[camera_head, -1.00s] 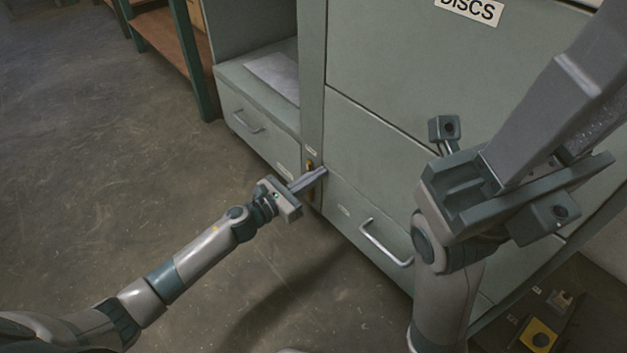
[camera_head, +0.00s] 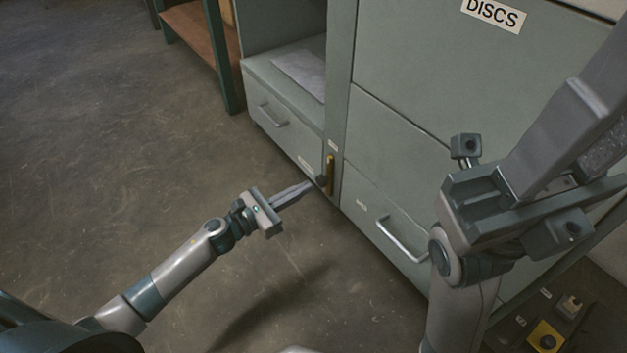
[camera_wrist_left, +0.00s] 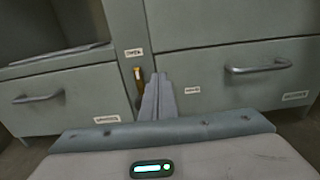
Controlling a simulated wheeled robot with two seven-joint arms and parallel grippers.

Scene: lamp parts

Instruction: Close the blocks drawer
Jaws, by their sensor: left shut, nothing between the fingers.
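Two drawers show low in the grey-green cabinet: a left drawer (camera_head: 283,118) and a right drawer (camera_head: 378,225). Each has a bar handle and a small label too small to read, so I cannot tell which is the blocks drawer. Both fronts look about flush with the cabinet. A brass latch (camera_head: 331,174) with a dark knob sits on the post between them. My left gripper (camera_head: 310,185) is shut and empty, its fingertips close to the knob; contact is unclear. In the left wrist view the shut fingers (camera_wrist_left: 158,95) point at the post beside the latch (camera_wrist_left: 138,75). My right gripper is large at the right; its fingertips are unclear.
A panel labelled DISCS (camera_head: 493,14) is above the right drawer. An open bay with a grey sheet (camera_head: 302,72) is above the left drawer. A wooden shelf (camera_head: 203,38) stands farther back. A dark panel with a yellow part (camera_head: 545,338) is at bottom right. The floor at left is clear.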

